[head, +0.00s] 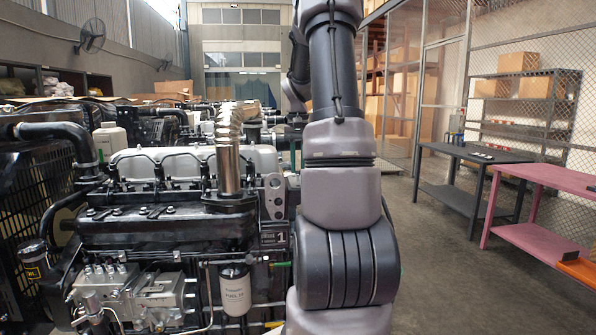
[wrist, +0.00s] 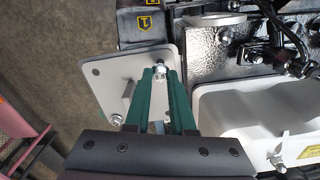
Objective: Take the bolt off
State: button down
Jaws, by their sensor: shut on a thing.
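In the wrist view my gripper (wrist: 160,74) has two green fingers reaching over a pale grey metal plate (wrist: 140,52) on the engine. A silvery bolt (wrist: 161,67) shows between the fingertips, close to the plate's right edge, and the fingers are shut on it. Whether its shank is still in the plate cannot be seen. A second bolt head (wrist: 116,119) sits lower on the plate, left of the fingers. The plate also has a dark hole at its upper left. In the head view the plate (head: 275,196) shows beside my arm, which hides my gripper.
The engine (head: 150,225) fills the left of the head view, with a tall metal pipe (head: 228,165) near my arm. A white cover (wrist: 235,112) lies right of the fingers. A dark table (head: 480,154) and a pink table (head: 555,180) stand right, beyond open floor.

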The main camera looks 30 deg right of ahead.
jog(key=shift+r, duration=2.6)
